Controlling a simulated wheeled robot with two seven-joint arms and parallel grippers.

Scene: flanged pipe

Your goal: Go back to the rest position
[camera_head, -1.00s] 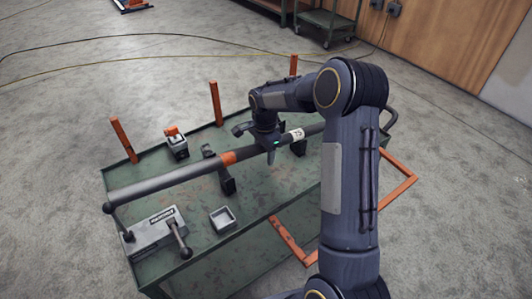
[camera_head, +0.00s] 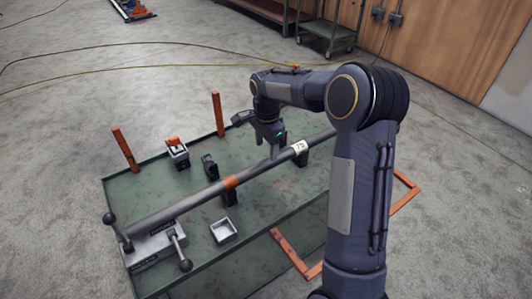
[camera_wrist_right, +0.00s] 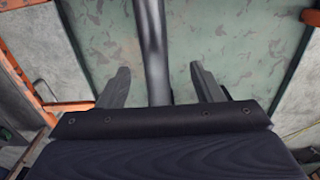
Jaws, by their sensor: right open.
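My right gripper (camera_head: 273,150) points down over the table, close above the dark grey pipe (camera_head: 195,198). In the right wrist view its fingers (camera_wrist_right: 162,85) are spread apart, and the pipe (camera_wrist_right: 152,40) runs between them with gaps on both sides. The pipe lies across the table, with an orange band (camera_head: 230,182) and a white label (camera_head: 300,147). Its near left end is at the grey vise block (camera_head: 150,250). My left gripper is in neither view.
The green table (camera_head: 270,205) has orange posts (camera_head: 125,150) along its back edge. A small square dish (camera_head: 223,231) and a clamp-like block (camera_head: 176,153) stand on it. An orange frame (camera_head: 290,250) sticks out at the front. A cart (camera_head: 330,30) stands behind.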

